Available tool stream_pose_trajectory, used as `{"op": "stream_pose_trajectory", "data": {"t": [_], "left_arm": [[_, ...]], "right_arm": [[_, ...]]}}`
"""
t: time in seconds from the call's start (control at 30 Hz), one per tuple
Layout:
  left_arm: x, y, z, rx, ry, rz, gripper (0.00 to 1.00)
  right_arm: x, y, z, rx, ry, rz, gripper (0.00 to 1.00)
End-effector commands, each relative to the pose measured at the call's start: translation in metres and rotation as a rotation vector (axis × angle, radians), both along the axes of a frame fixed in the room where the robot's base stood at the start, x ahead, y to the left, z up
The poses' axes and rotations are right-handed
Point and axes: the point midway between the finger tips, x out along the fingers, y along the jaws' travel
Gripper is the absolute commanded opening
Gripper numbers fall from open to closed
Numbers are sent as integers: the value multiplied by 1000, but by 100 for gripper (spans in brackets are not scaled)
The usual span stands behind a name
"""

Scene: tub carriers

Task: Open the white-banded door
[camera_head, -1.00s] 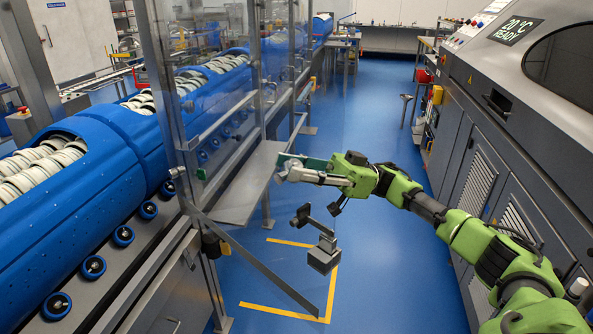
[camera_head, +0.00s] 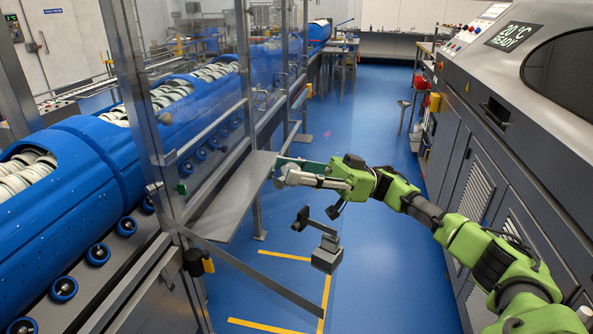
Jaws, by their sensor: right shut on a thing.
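The door is a clear panel in the machine guard, with a dark lower rail (camera_head: 250,273) slanting out from the guard over the blue floor. I cannot make out a white band on it. My right gripper (camera_head: 279,174), on the green arm from the right, is at the clear panel, above the rail. It is shut on what looks like the door's handle; its fingertips and the handle are small and partly hidden. A dark grey metal piece (camera_head: 325,255) shows below the gripper; I cannot tell what it is fixed to. My left gripper is out of view.
Blue drums (camera_head: 60,190) with white contents fill the left, behind the guard. A grey shelf (camera_head: 240,190) juts out beside the gripper. A large grey machine (camera_head: 480,150) lines the right. The blue aisle (camera_head: 370,110) between them is open, with yellow floor marks (camera_head: 285,256).

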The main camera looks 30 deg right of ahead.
Motion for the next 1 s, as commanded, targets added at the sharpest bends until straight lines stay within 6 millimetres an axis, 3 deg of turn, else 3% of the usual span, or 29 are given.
{"op": "stream_pose_trajectory", "data": {"t": [0.1,0.13,0.17,0.57,1.0], "left_arm": [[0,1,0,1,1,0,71],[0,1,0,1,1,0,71],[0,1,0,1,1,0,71],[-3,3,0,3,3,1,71],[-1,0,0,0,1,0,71]], "right_arm": [[3,-1,-1,-3,3,-12,0],[3,-1,-1,-3,3,-12,39],[3,-1,-1,-3,3,-12,47],[2,-4,-2,-2,3,-6,48],[-4,-69,-29,-1,2,-10,48]]}}
